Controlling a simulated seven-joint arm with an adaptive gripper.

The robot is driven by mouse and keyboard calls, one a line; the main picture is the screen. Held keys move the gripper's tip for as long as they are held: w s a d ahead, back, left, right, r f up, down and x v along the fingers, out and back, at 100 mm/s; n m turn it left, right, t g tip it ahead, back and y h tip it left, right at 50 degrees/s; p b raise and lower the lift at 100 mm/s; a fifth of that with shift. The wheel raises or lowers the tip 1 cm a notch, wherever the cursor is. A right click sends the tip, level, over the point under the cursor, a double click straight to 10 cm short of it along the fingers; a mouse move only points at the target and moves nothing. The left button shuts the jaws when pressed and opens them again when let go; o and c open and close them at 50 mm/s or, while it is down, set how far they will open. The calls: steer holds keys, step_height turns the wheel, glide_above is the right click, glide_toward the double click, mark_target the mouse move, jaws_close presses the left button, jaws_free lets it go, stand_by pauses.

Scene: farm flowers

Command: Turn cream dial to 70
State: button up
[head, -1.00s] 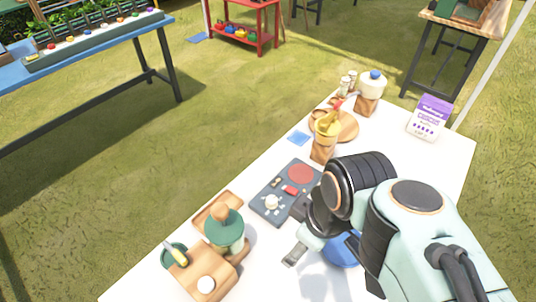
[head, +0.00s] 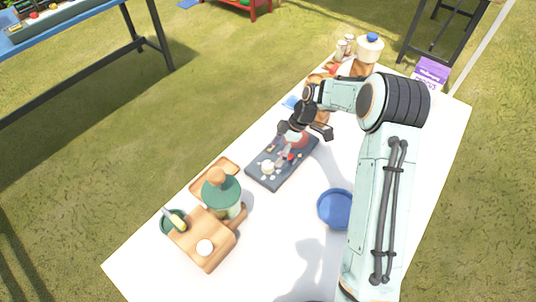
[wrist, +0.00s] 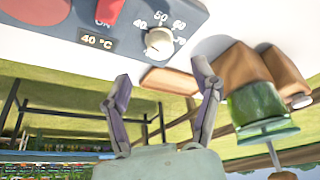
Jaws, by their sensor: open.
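The cream dial (wrist: 158,42) sits on the dark control panel (head: 262,178), with printed marks 40, 50 and 60 beside it. In the head view it is the small cream knob (head: 267,167) toward the panel's near left end. A small display (wrist: 97,42) on the panel reads 40 °C. Where the dial's pointer aims is too small to tell. My gripper (wrist: 162,75) is open and empty, its two fingers apart. In the head view my gripper (head: 292,142) hangs over the panel's far part, beyond the dial and apart from it.
A red switch (wrist: 108,12) marked ON and a red disc (wrist: 40,8) are on the panel. A green lidded jar (head: 222,192) and wooden blocks stand at the near left. A blue bowl (head: 335,208) is to the right. White tabletop (head: 280,235) is clear in front.

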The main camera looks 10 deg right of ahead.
mark_target(268, 164)
steer(key=x, duration=0.6)
steer(key=shift+r, duration=0.1)
jaws_close()
